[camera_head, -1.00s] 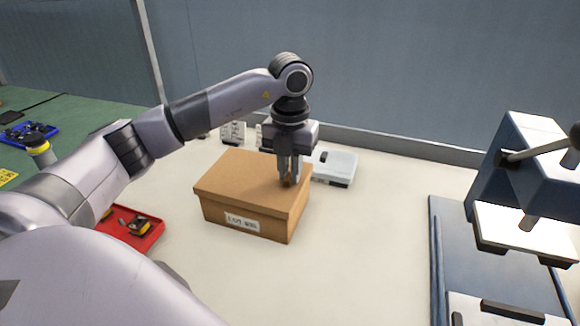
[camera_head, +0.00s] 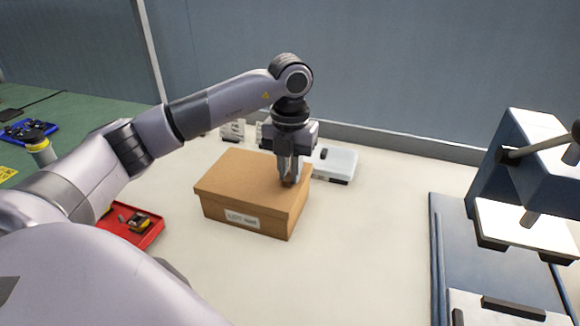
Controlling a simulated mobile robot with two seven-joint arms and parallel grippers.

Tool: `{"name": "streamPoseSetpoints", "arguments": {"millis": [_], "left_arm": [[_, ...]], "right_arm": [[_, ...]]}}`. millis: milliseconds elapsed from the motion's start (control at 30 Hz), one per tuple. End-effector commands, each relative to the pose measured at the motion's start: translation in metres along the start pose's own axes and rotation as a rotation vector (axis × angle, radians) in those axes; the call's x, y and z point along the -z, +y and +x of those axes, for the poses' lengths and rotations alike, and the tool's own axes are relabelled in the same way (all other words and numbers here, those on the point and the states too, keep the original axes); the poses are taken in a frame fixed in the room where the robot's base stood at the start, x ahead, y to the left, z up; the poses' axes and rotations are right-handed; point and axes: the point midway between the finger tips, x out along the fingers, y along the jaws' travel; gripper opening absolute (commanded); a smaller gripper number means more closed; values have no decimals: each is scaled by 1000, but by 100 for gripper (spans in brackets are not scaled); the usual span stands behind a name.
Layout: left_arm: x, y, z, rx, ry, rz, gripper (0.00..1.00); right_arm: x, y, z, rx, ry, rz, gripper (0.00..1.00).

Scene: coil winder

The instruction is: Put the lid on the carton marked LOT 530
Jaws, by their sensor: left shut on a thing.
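The brown cardboard carton (camera_head: 245,217) stands on the pale bench with a white label on its front; the label begins with LOT, but its number is too blurred to read. The brown lid (camera_head: 237,177) sits over the top of the carton, its rim around the upper walls. My left gripper (camera_head: 288,183) points down at the right part of the lid and is shut on a small brown part at the lid's top. My right gripper is not in view.
A white and grey case (camera_head: 334,164) lies behind the carton. A red tray (camera_head: 143,238) with small parts is at left. A blue press-like machine (camera_head: 520,190) stands at right. Bare bench lies between carton and machine.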

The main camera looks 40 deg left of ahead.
Motion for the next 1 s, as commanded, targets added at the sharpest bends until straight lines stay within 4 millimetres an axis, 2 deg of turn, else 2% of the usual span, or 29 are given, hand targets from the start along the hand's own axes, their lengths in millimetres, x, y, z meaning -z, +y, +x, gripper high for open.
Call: {"name": "streamPoseSetpoints", "arguments": {"millis": [267,300,367,567,600,667,1000], "left_arm": [[0,0,1,0,0,0,0],[0,0,1,0,0,0,26],[0,0,1,0,0,0,45],[0,0,1,0,0,0,46],[0,0,1,0,0,0,52],[0,0,1,0,0,0,71],[0,0,0,0,0,0,71]], "right_arm": [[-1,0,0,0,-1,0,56],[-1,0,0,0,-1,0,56],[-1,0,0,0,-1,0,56],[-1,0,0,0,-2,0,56],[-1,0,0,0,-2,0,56],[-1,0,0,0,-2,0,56],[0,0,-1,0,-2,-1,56]]}}
